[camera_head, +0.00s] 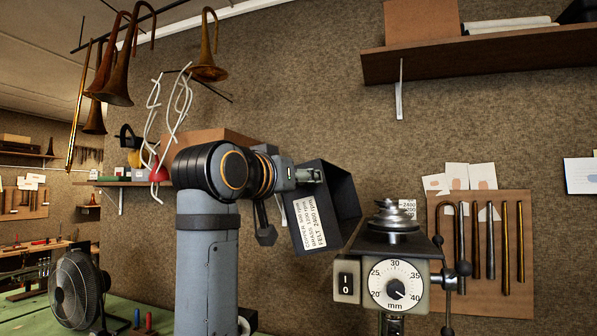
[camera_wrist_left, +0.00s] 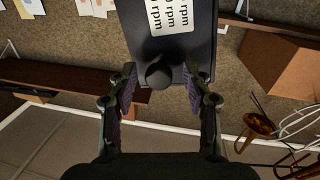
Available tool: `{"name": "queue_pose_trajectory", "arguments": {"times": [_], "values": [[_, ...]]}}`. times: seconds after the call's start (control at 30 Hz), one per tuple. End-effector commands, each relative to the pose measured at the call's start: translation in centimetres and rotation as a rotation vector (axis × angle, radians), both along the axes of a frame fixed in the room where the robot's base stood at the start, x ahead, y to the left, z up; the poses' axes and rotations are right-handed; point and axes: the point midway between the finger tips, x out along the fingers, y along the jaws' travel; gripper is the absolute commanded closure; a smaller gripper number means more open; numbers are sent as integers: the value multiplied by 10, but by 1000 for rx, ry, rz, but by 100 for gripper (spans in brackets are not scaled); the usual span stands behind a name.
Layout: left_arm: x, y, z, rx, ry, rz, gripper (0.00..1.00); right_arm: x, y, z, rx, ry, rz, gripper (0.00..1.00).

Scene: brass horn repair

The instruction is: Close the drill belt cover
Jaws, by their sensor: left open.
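The belt cover (camera_head: 345,192) is a dark box with a white speed label, swung up and tilted at the left of the drill head (camera_head: 395,284). The stepped pulley (camera_head: 392,218) on top of the drill is exposed. In the left wrist view the cover (camera_wrist_left: 205,28) shows its label and a round dark knob (camera_wrist_left: 158,75). My left gripper (camera_head: 302,176) is at the cover's near upper side. In the wrist view its open fingers (camera_wrist_left: 160,80) stand on either side of the knob; contact cannot be told. My right gripper is not in view.
A tool board (camera_head: 510,285) with metal rods hangs right of the drill. A wall shelf (camera_head: 470,62) is above it. Brass horns (camera_head: 118,65) hang at the upper left. A fan (camera_head: 75,288) stands on the green bench (camera_head: 135,318) at the lower left.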

Motion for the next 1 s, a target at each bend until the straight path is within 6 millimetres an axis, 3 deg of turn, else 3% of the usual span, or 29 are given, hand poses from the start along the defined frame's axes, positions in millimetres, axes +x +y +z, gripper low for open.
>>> {"name": "queue_pose_trajectory", "arguments": {"times": [0.23, 0.6, 1.0], "values": [[1, -1, 0, 0, 0, 0, 50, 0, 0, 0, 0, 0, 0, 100], [1, 0, 0, 0, 0, 0, 100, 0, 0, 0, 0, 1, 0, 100], [1, 4, 1, 10, -5, 1, 100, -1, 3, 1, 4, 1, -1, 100]]}}
